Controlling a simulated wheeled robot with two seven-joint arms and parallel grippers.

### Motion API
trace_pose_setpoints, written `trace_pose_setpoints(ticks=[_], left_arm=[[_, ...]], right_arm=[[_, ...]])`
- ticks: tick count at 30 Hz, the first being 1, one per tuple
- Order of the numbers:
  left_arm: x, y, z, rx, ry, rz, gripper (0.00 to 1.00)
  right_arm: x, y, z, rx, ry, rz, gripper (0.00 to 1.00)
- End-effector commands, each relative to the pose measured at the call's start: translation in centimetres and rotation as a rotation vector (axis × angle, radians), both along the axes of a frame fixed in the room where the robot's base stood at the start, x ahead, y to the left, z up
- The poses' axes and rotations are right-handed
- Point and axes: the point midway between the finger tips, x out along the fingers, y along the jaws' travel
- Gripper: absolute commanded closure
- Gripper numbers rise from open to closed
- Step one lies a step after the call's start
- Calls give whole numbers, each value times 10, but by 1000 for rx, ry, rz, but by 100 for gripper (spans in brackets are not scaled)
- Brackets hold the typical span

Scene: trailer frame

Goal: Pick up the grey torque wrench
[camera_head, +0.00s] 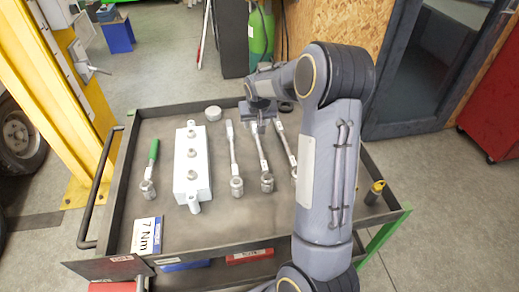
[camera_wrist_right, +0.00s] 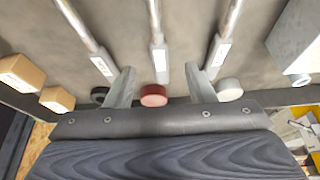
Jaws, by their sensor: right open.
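Three similar torque wrenches lie side by side on the tray: a left one (camera_head: 234,160), a middle one (camera_head: 261,158) and a right one (camera_head: 284,143). All three look grey or metallic, so I cannot tell which is called grey. My right gripper (camera_head: 260,124) is open over the handle end of the middle wrench. In the right wrist view, the middle wrench's handle (camera_wrist_right: 163,60) lies between the spread fingers (camera_wrist_right: 172,58). I cannot tell whether they touch it. My arm hides part of the tray's right side. My left gripper is not in view.
A white block with bolts (camera_head: 190,175) and a green-handled tool (camera_head: 152,157) lie left on the dark tray (camera_head: 240,222). Grey (camera_wrist_right: 229,89), red (camera_wrist_right: 153,95) and black (camera_wrist_right: 99,94) discs lie near the handle ends. Brown boxes (camera_wrist_right: 22,72) are close by.

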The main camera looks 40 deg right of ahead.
Motion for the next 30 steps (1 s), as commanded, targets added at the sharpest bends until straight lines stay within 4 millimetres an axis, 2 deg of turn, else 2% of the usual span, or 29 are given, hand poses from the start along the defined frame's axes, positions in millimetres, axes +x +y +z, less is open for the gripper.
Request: trace_pose_setpoints(ticks=[15, 23, 26, 30], left_arm=[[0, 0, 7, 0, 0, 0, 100], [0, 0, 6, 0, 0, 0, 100], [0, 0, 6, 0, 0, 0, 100], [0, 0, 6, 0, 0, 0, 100]], right_arm=[[14, -10, -64, 3, 3, 0, 51], [16, -10, -67, 2, 0, 1, 51], [16, -10, -67, 2, 0, 1, 60], [15, -10, -67, 3, 1, 1, 78]])
